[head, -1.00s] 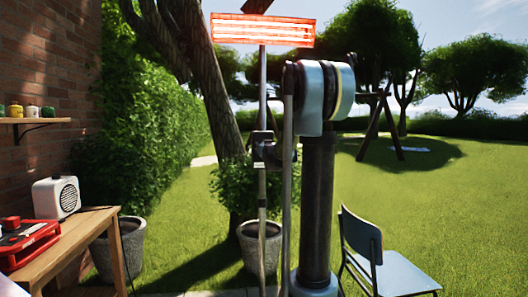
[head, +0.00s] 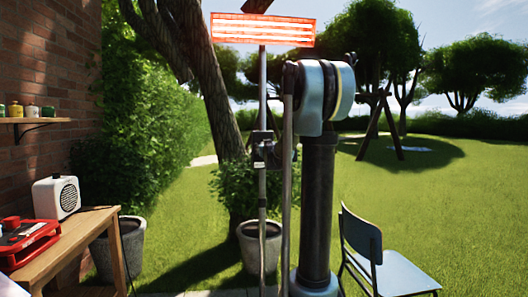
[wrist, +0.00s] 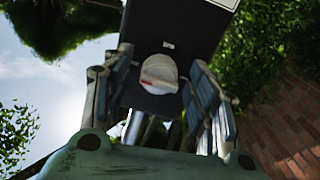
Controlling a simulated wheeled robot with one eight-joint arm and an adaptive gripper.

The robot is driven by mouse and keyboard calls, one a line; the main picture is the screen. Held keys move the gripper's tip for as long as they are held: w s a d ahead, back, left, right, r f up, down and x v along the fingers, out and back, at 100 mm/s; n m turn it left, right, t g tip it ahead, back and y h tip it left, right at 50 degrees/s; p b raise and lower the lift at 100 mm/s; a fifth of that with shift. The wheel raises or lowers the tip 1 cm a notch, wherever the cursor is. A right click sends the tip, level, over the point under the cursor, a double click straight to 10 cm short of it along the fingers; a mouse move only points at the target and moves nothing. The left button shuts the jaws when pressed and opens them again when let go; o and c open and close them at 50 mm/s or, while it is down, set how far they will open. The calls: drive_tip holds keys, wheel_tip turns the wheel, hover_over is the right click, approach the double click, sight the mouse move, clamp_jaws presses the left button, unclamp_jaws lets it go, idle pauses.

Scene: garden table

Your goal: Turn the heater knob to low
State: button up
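The heater (head: 263,30) stands on a tall pole, and its panel glows orange-red. Its knob (wrist: 160,72) is a pale round dial on a dark control box (wrist: 174,32) in the wrist view. A small red mark shows on the knob's left side. My gripper (wrist: 157,90) is open, with one finger on each side of the knob and gaps between fingers and knob. How deep the fingertips reach around it is hard to tell. In the head view the control box area (head: 263,148) is small and dark, and the knob cannot be made out.
A wooden table (head: 75,240) at the left holds a white speaker (head: 57,197) and a red appliance (head: 25,242). Planters (head: 262,245) stand behind the pole. A blue-grey chair (head: 385,262) stands at the right. Open lawn lies beyond.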

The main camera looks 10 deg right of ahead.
drive_tip(key=shift+s, duration=0.1)
drive_tip(key=s, duration=1.1)
drive_tip(key=shift+s, duration=0.35)
